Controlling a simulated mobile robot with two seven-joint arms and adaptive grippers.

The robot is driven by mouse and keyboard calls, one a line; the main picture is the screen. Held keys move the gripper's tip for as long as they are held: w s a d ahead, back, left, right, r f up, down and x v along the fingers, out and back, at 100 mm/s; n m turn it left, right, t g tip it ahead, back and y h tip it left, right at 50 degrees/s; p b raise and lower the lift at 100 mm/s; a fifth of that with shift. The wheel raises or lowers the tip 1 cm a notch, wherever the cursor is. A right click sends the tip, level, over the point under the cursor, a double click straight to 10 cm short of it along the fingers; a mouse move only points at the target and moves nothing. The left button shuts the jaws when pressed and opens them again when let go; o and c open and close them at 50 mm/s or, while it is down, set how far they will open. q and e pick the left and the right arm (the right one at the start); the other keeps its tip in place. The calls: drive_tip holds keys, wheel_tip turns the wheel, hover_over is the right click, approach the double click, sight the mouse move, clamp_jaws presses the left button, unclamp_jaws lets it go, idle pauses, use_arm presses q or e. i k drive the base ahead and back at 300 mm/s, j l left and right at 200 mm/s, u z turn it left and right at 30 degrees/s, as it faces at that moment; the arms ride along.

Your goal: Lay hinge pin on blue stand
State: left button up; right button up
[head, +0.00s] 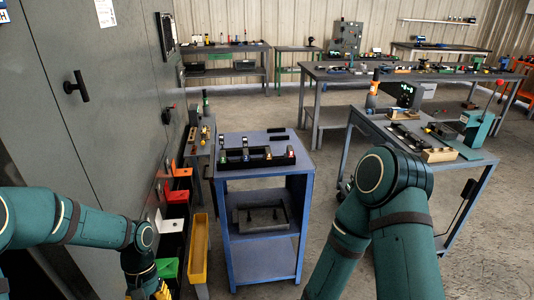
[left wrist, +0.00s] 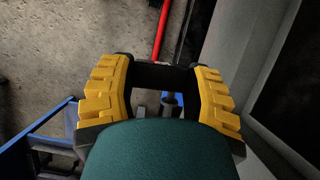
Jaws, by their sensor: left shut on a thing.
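The blue stand (head: 229,242) is a blue-framed cart in the middle of the head view, with a dark upper top and lower shelves. My left gripper (head: 160,291) is low at the left, partly cut off by the bottom edge, left of the blue stand and apart from it. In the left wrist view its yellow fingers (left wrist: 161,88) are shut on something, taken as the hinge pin. The pin cannot be made out clearly, as the teal wrist hides much of the space between the fingers. My right arm shows at the right, but its gripper is out of view.
On the stand's top sits a black holder (head: 257,157) with several small parts. A dark part (head: 260,217) lies on the shelf below. A yellow bin (head: 199,249) and red bin (head: 177,197) stand left of it, beside a grey cabinet (head: 100,120). A cluttered bench (head: 470,165) stands right.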

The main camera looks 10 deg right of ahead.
sight(238, 139)
drive_tip(key=l+z, duration=0.1)
drive_tip(key=z, duration=0.7)
drive_tip(key=i+l+z, duration=0.1)
drive_tip(key=z, duration=0.3)
drive_tip(key=i+l, duration=0.6)
drive_tip(key=i, duration=0.2)
